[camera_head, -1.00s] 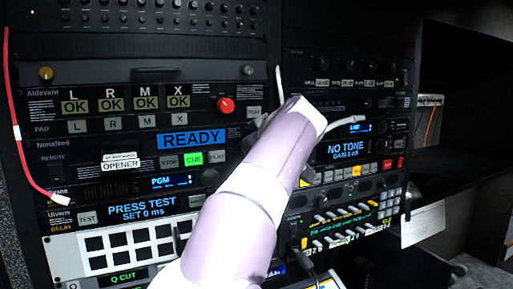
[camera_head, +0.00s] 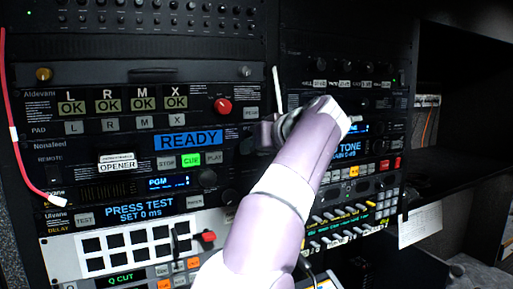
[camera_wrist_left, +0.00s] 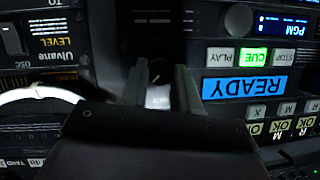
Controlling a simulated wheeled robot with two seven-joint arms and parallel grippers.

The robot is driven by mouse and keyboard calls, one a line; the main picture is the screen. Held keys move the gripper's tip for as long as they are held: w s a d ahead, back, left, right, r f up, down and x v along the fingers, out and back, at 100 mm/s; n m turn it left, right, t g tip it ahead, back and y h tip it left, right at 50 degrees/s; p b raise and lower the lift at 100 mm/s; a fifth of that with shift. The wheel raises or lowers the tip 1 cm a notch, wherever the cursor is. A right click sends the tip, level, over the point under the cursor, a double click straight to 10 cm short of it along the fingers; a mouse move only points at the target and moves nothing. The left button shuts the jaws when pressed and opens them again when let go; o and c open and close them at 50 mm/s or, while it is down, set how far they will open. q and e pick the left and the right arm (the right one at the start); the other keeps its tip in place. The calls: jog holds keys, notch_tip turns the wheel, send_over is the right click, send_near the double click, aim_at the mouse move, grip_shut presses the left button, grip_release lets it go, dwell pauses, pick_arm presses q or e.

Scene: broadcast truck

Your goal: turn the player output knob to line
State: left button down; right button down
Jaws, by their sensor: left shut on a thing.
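The player panel (camera_head: 55,157), labelled Nonafeed, has a blue READY display (camera_head: 188,140) and a row of STOP, lit green CUE and PLAY buttons. My left gripper (camera_head: 266,134) is at the right end of this panel. In the left wrist view, which is upside down, its two fingers (camera_wrist_left: 161,80) stand on either side of a small dark knob (camera_wrist_left: 159,72) with a pale pointer mark, and are shut on it. In the head view my gripper and arm hide the knob. Its position labels cannot be read. My right gripper is out of view.
A red knob (camera_head: 223,106) sits above on the neighbouring panel. A dark round knob (camera_head: 207,177) and the PGM display (camera_head: 167,183) are below. The right rack's NO TONE display (camera_head: 350,147) is partly behind my arm. Dark open shelving (camera_head: 465,90) lies at far right.

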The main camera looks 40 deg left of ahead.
pick_arm(q)
jog(key=shift+r, duration=0.1)
dwell(0.3)
jog(key=c, duration=0.8)
grip_release()
jog(key=shift+a, duration=0.1)
jog(key=v, duration=1.2)
jog(key=shift+s+d, duration=0.1)
jog(key=shift+d, duration=0.2)
